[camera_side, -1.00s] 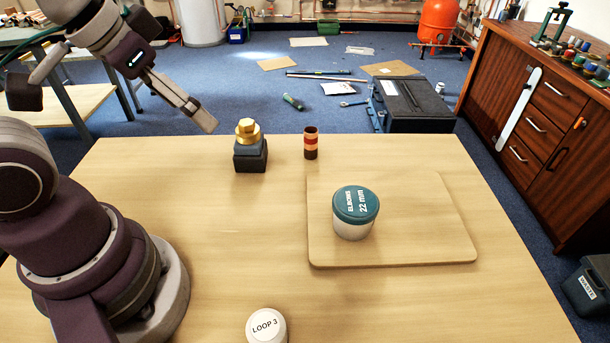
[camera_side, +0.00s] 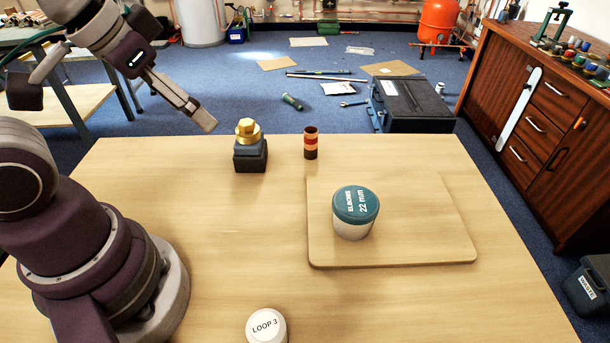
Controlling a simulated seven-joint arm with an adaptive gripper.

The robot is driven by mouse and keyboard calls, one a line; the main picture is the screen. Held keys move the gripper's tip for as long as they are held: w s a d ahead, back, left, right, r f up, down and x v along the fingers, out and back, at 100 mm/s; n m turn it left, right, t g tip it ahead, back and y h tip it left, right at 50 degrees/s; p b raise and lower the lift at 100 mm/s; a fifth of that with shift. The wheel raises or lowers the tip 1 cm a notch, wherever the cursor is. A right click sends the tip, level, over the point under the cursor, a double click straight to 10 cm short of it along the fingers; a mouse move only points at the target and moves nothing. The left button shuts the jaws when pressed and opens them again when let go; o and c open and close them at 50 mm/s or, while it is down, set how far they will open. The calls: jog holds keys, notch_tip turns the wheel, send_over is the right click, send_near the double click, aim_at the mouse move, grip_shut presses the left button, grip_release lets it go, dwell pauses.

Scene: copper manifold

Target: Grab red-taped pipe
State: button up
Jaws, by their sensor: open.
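The red-taped pipe (camera_side: 311,144) is a short copper-brown tube with a red band. It stands upright on the wooden table (camera_side: 225,228), near the far edge and just behind the board's left corner. My gripper (camera_side: 207,122) is at the upper left, above the far edge of the table. It is left of the pipe and clear of it, pointing down to the right, open, with nothing seen in it. From this side its fingers overlap, so the gap between them is hidden.
A brass fitting on a dark block (camera_side: 250,148) stands left of the pipe. A white "LOOP 3" cap (camera_side: 266,326) is at the front. The table's middle left is clear.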

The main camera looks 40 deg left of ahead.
jog(key=n+g+y, duration=0.1)
jog(key=n+y, duration=0.1)
jog(key=n, duration=0.2)
send_over(309, 132)
jog(key=s, duration=0.2)
notch_tip(309, 132, down, 9)
jog(key=x, duration=0.3)
jog(key=d+x, duration=0.1)
jog(key=x, duration=0.3)
jog(key=s+x, duration=0.1)
jog(key=x, duration=0.2)
jog(key=shift+d+f, duration=0.2)
jog(key=shift+f, duration=0.45)
grip_shut()
